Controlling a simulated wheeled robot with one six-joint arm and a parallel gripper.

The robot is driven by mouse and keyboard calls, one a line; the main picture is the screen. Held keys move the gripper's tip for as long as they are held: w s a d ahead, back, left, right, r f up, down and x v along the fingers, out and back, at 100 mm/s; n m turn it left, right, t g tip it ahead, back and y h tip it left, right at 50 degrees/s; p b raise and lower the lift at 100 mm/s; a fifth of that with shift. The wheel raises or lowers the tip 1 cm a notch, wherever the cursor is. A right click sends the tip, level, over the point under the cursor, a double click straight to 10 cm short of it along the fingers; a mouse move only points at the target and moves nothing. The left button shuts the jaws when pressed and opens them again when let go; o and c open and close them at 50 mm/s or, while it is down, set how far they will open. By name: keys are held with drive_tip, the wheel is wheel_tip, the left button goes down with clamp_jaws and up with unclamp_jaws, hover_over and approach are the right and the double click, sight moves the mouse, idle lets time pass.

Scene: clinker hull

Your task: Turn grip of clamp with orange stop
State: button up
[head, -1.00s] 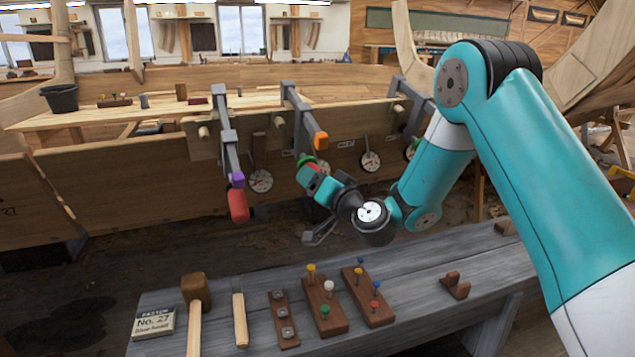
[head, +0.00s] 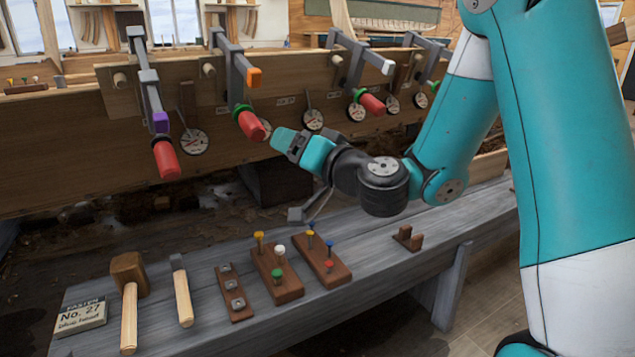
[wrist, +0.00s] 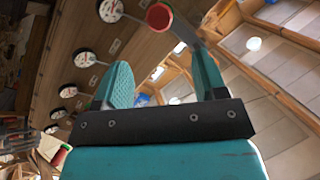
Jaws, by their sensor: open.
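The clamp with the orange stop (head: 254,77) hangs on the hull plank, second from the left. Its grey bar (head: 233,72) slopes down, and its red grip (head: 251,124) with a green collar (head: 241,108) sticks out below. My gripper (head: 276,138) is just right of the grip and slightly lower, pointing left; from this view I cannot tell if they touch. In the wrist view both fingers (wrist: 163,78) are spread with nothing between them. A round red grip end (wrist: 159,17) shows beyond the fingertips.
A purple-stop clamp (head: 161,122) hangs left and a white-stop clamp (head: 388,67) right, both with red grips. Round dials (head: 313,119) line the plank. The bench (head: 205,262) below holds a mallet (head: 128,275), a chisel (head: 182,292) and peg blocks (head: 322,260).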

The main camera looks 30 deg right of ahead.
drive_tip(key=shift+b+v, duration=2.5)
drive_tip(key=shift+b, duration=1.6)
drive_tip(key=shift+s+f, duration=0.1)
drive_tip(key=s+a+f+n+g+y, duration=0.2)
drive_tip(key=s+a+f+n+g, duration=0.6)
drive_tip(key=s+a+f+g, duration=0.4)
drive_tip(key=s+d+f+n+g+h+p, duration=0.1)
drive_tip(key=s+f+n+g+h, duration=0.15)
drive_tip(key=s+g, duration=0.45)
drive_tip(key=s+r+t+h+p, duration=0.1)
drive_tip(key=s+r+p, duration=0.2)
drive_tip(key=r+p, duration=3.5)
drive_tip(key=shift+d+r, duration=0.15)
drive_tip(key=shift+d, duration=0.2)
